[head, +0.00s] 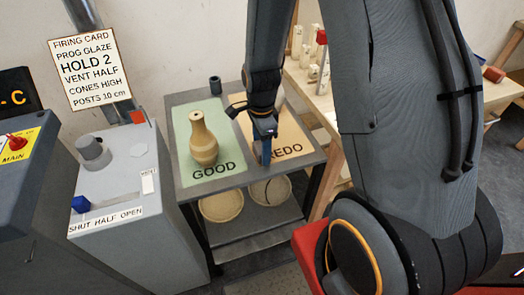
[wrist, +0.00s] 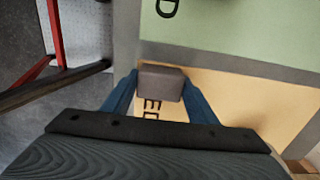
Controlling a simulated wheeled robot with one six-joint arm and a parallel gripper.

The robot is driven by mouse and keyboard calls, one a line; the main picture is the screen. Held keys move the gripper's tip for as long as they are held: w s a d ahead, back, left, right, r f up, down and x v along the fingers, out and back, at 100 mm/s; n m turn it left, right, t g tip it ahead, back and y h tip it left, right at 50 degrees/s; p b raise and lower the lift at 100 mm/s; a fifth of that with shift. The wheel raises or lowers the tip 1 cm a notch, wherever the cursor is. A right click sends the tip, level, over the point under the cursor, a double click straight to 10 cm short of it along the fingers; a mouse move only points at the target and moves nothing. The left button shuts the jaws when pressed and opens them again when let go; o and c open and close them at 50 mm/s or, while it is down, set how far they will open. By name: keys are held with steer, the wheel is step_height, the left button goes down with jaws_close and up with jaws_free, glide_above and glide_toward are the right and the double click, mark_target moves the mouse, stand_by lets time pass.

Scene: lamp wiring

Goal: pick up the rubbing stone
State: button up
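The rubbing stone (wrist: 161,82) is a small grey-brown block in the wrist view. It sits between the two blue fingers of my gripper (wrist: 160,88), which press against its two sides. The mat also shows below the stone in the wrist view (wrist: 250,100). Whether the stone touches the mat or hangs just above it, I cannot tell.
A tan vase (head: 203,140) stands on the green GOOD mat (head: 188,125), left of my gripper. A small dark cup (head: 215,85) stands at the back of the table. Round baskets (head: 221,204) lie on the shelf below. A wooden table (head: 305,88) with pale pieces stands behind.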

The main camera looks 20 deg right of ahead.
steer(key=c, duration=0.8)
steer(key=shift+r, duration=0.15)
step_height(320, 180, up, 10)
steer(key=shift+f+b, duration=0.1)
steer(key=shift+b, duration=0.75)
steer(key=o, duration=0.5)
steer(key=shift+c, duration=0.6)
